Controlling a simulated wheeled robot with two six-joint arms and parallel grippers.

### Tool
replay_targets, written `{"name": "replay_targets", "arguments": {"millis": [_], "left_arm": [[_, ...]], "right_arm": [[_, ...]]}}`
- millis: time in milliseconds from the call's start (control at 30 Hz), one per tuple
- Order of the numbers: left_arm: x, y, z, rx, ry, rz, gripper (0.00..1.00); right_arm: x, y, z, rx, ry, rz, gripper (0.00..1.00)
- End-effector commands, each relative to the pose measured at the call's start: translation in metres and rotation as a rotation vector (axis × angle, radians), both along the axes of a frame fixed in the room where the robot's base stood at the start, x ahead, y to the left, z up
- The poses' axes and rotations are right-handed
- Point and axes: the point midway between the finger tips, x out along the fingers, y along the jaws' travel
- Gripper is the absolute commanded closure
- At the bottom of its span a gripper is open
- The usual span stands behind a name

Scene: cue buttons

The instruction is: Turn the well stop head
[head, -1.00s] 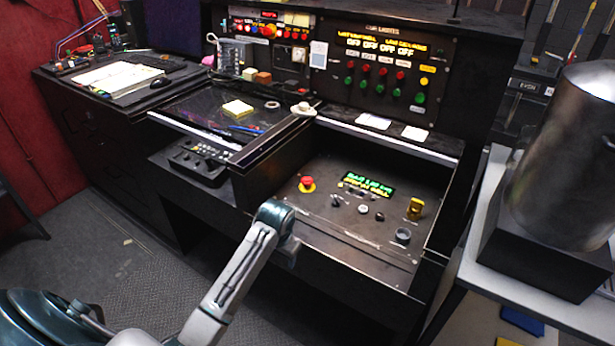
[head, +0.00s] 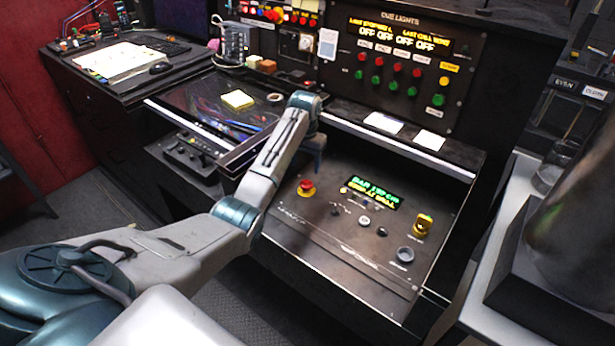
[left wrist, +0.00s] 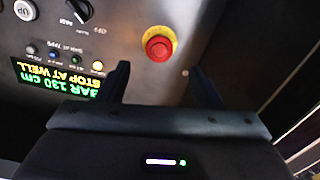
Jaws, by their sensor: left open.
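The red mushroom-shaped stop head (head: 306,187) sits on a yellow collar at the left of the sloping drawer panel. It also shows in the left wrist view (left wrist: 158,46), beyond the fingertips and roughly centred between them. My left gripper (head: 317,165) hangs over the back left of the panel, just above and behind the stop head in the head view. In the left wrist view my left gripper (left wrist: 160,80) is open and empty, its two dark fingers apart and not touching the head. My right gripper is not in view.
A green-lettered display (head: 371,192), small knobs, a yellow key switch (head: 424,224) and a grey knob (head: 405,254) share the panel. The cue lights panel (head: 405,65) rises behind. A desk ledge with a yellow note pad (head: 238,99) lies to the left. A large metal cylinder (head: 575,215) stands right.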

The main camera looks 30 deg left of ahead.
Motion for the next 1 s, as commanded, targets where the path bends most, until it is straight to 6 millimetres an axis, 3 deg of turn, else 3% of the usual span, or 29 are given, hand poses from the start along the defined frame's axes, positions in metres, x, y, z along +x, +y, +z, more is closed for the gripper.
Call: {"name": "replay_targets", "arguments": {"millis": [67, 167, 400, 533, 767, 1000], "left_arm": [[-0.001, -0.001, -0.016, -0.001, 0.005, 0.000, 0.41], [-0.001, -0.001, -0.035, 0.000, 0.004, 0.001, 0.41], [0.000, -0.001, -0.066, 0.000, 0.002, 0.000, 0.41], [0.000, -0.001, -0.071, 0.001, -0.001, -0.001, 0.41], [0.000, 0.000, -0.072, 0.001, -0.001, -0.001, 0.41], [0.000, 0.000, -0.072, 0.001, -0.001, 0.000, 0.84]], "right_arm": [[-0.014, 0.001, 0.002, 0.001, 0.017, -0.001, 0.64], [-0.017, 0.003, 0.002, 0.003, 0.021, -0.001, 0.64], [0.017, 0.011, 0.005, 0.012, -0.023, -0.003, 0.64], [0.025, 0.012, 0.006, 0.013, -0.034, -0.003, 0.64], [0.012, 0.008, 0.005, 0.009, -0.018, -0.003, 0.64], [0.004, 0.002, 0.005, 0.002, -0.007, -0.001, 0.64]]}}
